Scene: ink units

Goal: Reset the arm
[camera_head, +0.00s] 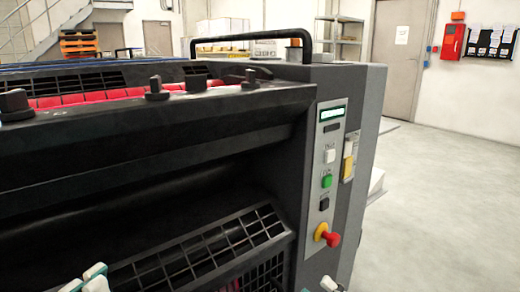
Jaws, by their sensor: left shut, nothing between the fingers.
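My left gripper (88,279) shows only at its pale teal and white fingertips, at the bottom left edge. The fingers are shut and empty, in front of the dark printing machine (150,140). The rest of the left arm is below the picture.
The machine's side panel (325,165) carries a green button (327,181) and a red knob on a yellow base (328,235). Dark knobs and red ink units (90,98) line its top. A black handle (250,37) arches above. Open grey floor (450,200) lies to the right.

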